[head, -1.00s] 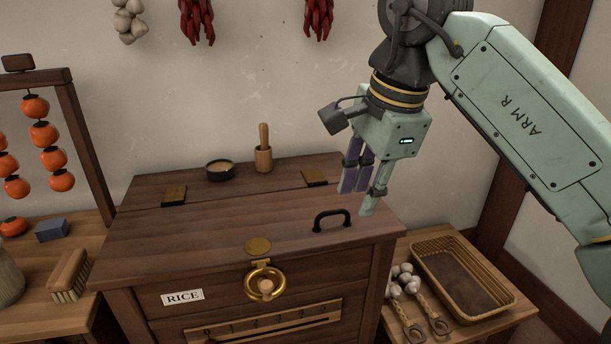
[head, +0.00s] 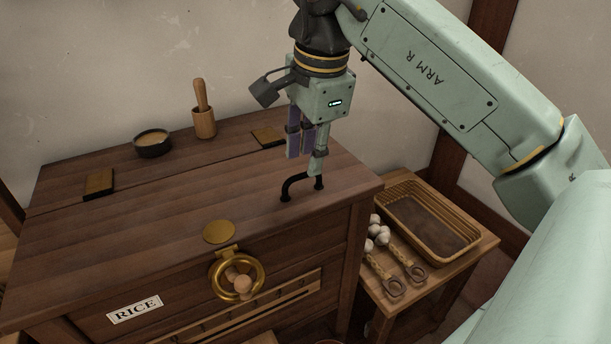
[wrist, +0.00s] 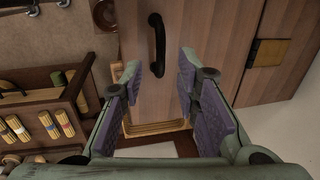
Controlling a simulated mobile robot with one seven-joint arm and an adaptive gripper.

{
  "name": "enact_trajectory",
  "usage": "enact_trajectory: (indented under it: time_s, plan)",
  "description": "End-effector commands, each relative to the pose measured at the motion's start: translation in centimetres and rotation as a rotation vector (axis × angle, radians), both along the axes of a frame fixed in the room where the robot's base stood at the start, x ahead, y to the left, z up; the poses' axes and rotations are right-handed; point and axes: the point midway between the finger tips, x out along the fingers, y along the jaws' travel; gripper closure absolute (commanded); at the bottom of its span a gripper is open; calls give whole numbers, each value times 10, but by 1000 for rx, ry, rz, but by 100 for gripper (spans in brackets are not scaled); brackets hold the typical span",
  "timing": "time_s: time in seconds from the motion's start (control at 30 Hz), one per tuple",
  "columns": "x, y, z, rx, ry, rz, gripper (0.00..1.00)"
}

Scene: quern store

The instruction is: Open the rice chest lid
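The rice chest (head: 190,287) is a dark wooden box with a RICE label. Its plank lid (head: 150,218) lies flat and shut. A black bar handle (head: 290,185) stands at the lid's right part; it also shows in the wrist view (wrist: 157,45). A brass hasp ring (head: 237,276) hangs on the front around a wooden peg (head: 240,285). My gripper (head: 306,165) is just above the handle, pointing down. In the wrist view its purple-padded fingers are apart and empty, with the handle ahead between the fingertips. Whether a fingertip touches the handle is unclear.
A small dark bowl (head: 153,145) and a mortar with pestle (head: 204,112) stand on the back strip behind the brass hinges (head: 268,136). On the right, a low table holds a wicker tray (head: 432,222) and garlic strings (head: 380,238). A wall rises behind.

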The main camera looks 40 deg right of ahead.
Motion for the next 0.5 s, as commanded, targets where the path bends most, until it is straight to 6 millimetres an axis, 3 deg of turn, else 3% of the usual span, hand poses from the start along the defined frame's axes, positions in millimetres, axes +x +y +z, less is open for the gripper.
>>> enact_trajectory:
  time_s: [0.03,0.2,0.5]
  plan:
    - [1,0,-13,0,0,0,71]
    - [5,-1,-26,0,-1,0,71]
    - [6,-1,-28,0,-1,0,71]
